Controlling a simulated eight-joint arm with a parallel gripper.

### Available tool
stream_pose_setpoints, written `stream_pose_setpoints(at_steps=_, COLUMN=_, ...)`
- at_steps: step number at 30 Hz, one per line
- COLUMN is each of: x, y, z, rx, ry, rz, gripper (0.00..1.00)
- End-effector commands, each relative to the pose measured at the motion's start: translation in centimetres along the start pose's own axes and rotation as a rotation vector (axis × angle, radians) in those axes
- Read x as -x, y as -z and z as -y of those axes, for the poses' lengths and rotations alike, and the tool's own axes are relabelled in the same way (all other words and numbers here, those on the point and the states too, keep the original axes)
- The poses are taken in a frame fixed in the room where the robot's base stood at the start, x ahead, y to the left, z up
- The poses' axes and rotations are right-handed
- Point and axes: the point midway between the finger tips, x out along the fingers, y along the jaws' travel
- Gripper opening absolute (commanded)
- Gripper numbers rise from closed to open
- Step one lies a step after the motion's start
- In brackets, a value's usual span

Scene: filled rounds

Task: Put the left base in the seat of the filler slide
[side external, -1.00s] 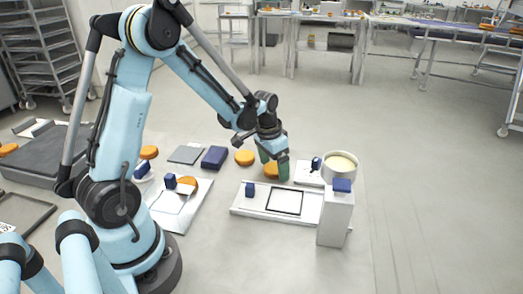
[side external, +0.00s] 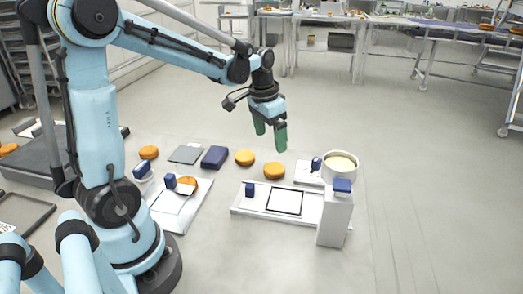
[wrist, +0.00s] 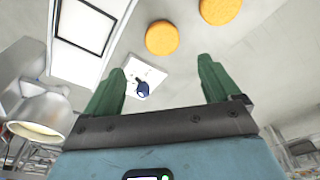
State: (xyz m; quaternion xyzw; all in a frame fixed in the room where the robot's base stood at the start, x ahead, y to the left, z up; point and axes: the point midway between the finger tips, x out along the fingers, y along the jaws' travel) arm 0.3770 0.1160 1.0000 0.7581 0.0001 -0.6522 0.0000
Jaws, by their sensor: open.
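Two orange round bases lie apart on the floor-coloured work surface: the left base (side external: 245,157) and a right one (side external: 274,170). Both also show in the wrist view, one (wrist: 162,38) whole and one (wrist: 220,10) cut by the top edge; I cannot tell for sure which is which there. The filler slide (side external: 308,214) is a long white board with a blue knob (side external: 250,190). Its black-outlined square seat (side external: 285,201) is empty; the seat also shows in the wrist view (wrist: 83,25). My gripper (side external: 270,140), with green fingers, is open and empty above the bases.
A white post (side external: 335,218) with a blue top stands at the slide's right end. Behind it are a cream-filled pot (side external: 341,165) and a white plate with a blue knob (side external: 305,172).

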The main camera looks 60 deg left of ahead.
Motion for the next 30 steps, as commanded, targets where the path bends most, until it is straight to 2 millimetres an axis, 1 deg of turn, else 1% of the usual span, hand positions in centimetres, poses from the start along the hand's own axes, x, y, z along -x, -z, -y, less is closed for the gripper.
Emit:
stream_pose_setpoints(at_steps=3, x=1.0, y=0.0, z=0.0, rx=0.000, ry=0.000, rz=0.000, gripper=0.90)
stream_pose_setpoints(at_steps=8, x=1.8, y=-0.2, z=-0.5, rx=-0.002, ry=0.004, rz=-0.013, gripper=0.90)
stream_pose_setpoints(at_steps=11, x=2.6, y=-0.8, z=-1.8, rx=-0.004, ry=0.014, rz=-0.049, gripper=0.90)
stream_pose_setpoints(at_steps=14, x=3.5, y=-1.9, z=-3.8, rx=-0.007, ry=0.027, rz=-0.112, gripper=0.90)
stream_pose_setpoints(at_steps=18, x=4.5, y=-3.7, z=-6.6, rx=-0.007, ry=0.036, rz=-0.218, gripper=0.90)
stream_pose_setpoints(at_steps=24, x=4.7, y=-6.4, z=-9.7, rx=-0.005, ry=0.026, rz=-0.362, gripper=0.90)
stream_pose_setpoints(at_steps=27, x=4.5, y=-7.3, z=-10.7, rx=-0.004, ry=0.014, rz=-0.415, gripper=0.90)
stream_pose_setpoints(at_steps=30, x=4.4, y=-7.9, z=-11.3, rx=-0.002, ry=0.005, rz=-0.451, gripper=0.90)
